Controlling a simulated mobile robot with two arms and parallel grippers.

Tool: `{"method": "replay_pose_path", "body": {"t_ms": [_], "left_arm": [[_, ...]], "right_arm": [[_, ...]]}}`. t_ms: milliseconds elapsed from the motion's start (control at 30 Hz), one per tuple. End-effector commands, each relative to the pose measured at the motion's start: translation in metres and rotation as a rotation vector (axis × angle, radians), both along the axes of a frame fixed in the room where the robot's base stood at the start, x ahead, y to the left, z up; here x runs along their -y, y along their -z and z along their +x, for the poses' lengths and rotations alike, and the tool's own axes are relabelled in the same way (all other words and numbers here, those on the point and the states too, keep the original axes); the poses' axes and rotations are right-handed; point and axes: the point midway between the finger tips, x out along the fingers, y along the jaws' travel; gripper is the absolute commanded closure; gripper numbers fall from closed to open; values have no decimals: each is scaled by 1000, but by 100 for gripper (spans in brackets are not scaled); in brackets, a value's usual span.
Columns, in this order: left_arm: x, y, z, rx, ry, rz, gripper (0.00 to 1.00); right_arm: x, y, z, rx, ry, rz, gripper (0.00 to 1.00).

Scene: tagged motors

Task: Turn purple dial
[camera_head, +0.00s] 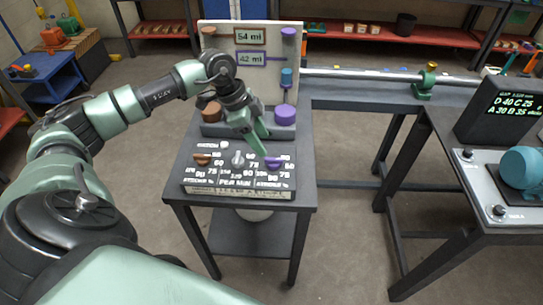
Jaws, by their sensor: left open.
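The purple dial (273,162) is a small knob at the right of the dark control panel (240,192), ringed by white numbers. A grey dial (238,160) is in the middle and a brown dial (202,159) at the left. My left gripper (258,148) is open, with its green fingers pointing down just above and behind the purple dial. I cannot tell whether a finger touches it. My right gripper is not in view.
Behind the panel, an upright board (270,70) carries signs "54 mi" and "42 mi". A larger purple cylinder (285,114) and a brown one (210,110) stand at its foot. A bench with a rail (380,76) extends right; a screen (505,108) stands far right.

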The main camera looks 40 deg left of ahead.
Motion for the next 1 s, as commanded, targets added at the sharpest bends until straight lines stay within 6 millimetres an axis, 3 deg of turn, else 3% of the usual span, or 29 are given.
{"method": "replay_pose_path", "body": {"t_ms": [500,867,1000], "left_arm": [[24,63,13,-4,1,-1,46],[26,70,14,-2,1,-1,46],[26,70,14,-2,2,-1,85]], "right_arm": [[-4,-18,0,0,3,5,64],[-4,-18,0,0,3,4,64],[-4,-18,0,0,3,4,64]]}}
